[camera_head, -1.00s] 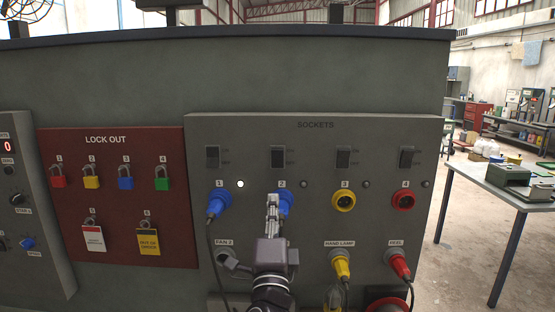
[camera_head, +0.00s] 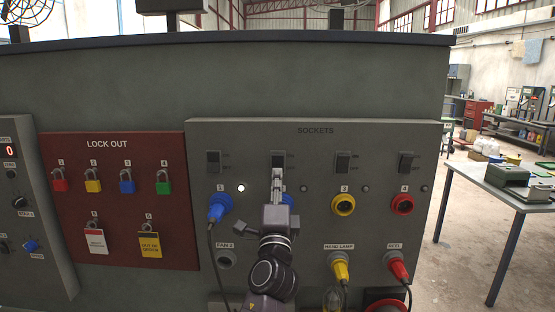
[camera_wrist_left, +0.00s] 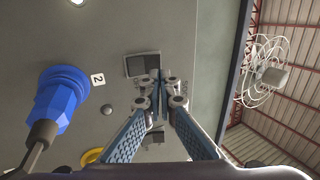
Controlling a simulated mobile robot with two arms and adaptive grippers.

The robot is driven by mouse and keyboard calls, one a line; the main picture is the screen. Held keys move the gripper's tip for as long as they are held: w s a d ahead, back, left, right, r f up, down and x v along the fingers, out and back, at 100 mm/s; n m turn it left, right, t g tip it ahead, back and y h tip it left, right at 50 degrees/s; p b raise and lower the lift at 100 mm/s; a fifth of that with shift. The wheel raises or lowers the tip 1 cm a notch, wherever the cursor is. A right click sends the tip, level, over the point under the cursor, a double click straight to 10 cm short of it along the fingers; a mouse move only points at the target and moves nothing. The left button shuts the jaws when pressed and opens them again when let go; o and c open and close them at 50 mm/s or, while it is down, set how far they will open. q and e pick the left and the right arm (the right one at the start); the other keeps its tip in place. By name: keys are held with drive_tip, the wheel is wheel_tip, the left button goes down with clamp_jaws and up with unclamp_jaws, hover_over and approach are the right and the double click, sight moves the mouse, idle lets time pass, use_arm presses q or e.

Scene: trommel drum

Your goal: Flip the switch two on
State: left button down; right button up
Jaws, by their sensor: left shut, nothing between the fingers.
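Switch two (camera_head: 279,155) is a dark rocker switch on the grey SOCKETS panel, above the blue plug marked 2. My left gripper (camera_head: 277,173) is shut and empty. Its fingertips overlap the lower part of the switch in the head view. In the left wrist view switch two (camera_wrist_left: 142,66) shows just beyond the shut fingertips (camera_wrist_left: 155,76); I cannot tell whether they touch it. The small indicator lamp (camera_wrist_left: 107,109) of socket two looks unlit. The blue plug (camera_wrist_left: 60,98) by the label 2 is beside the gripper. My right gripper is not in view.
Switches one (camera_head: 214,162), three (camera_head: 343,162) and four (camera_head: 407,161) stand in the same row. A white lamp (camera_head: 241,188) glows by socket one. Yellow (camera_head: 343,205) and red (camera_head: 402,204) sockets sit right of the arm. The red LOCK OUT board (camera_head: 118,205) is to the left.

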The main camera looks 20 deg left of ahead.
sight(278, 156)
use_arm(q)
drive_tip(key=shift+p+x, duration=0.4)
drive_tip(key=shift+x, duration=2.3)
